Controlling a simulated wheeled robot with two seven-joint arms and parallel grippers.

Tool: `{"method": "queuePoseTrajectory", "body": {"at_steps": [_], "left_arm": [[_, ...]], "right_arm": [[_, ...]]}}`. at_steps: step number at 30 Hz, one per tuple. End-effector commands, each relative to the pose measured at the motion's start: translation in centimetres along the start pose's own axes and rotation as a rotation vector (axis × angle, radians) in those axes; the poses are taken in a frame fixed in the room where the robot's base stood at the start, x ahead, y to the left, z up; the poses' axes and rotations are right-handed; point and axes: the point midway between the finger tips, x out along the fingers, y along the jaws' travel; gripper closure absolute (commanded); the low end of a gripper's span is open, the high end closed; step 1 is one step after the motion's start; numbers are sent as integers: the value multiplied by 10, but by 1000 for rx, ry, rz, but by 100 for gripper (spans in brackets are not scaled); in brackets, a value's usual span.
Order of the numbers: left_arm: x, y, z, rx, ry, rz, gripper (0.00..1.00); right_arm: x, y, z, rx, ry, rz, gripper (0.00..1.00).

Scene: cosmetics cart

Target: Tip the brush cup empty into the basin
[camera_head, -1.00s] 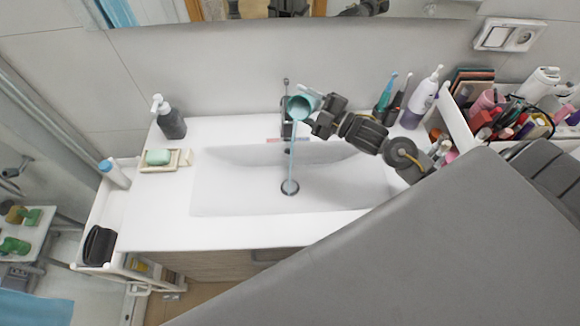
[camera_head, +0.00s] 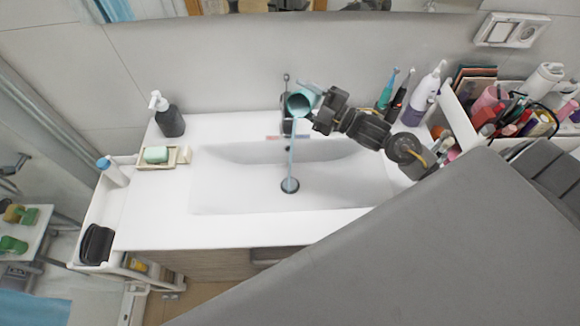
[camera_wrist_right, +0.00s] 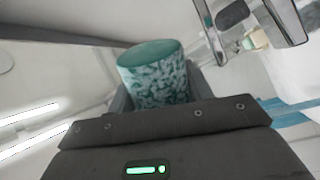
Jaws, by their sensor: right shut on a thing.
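The brush cup (camera_head: 303,96) is teal and held tilted over the back edge of the white basin (camera_head: 230,182), beside the tap (camera_head: 286,126). Its dark mouth faces the basin. A thin blue stream (camera_head: 292,150) runs from about the cup's lower lip down to the drain (camera_head: 289,185). My right gripper (camera_head: 318,106) is shut on the cup from the right. In the right wrist view, the mottled teal cup (camera_wrist_right: 158,78) sits between the fingers. What remains inside the cup cannot be seen. My left gripper is not in view.
A soap dispenser (camera_head: 168,118) and a soap dish (camera_head: 142,162) stand left of the basin. Toothbrushes (camera_head: 387,92) and a white-purple bottle (camera_head: 422,98) stand behind my right arm. A crowded cosmetics tray (camera_head: 457,122) is at the right. The basin's left half is clear.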

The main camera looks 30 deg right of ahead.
Motion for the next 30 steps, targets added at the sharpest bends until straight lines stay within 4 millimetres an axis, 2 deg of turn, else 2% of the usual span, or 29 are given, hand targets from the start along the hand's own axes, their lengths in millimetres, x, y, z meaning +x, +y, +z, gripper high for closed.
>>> {"method": "queuePoseTrajectory", "body": {"at_steps": [30], "left_arm": [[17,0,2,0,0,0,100]], "right_arm": [[0,-4,-2,-121,16,2,74]]}}
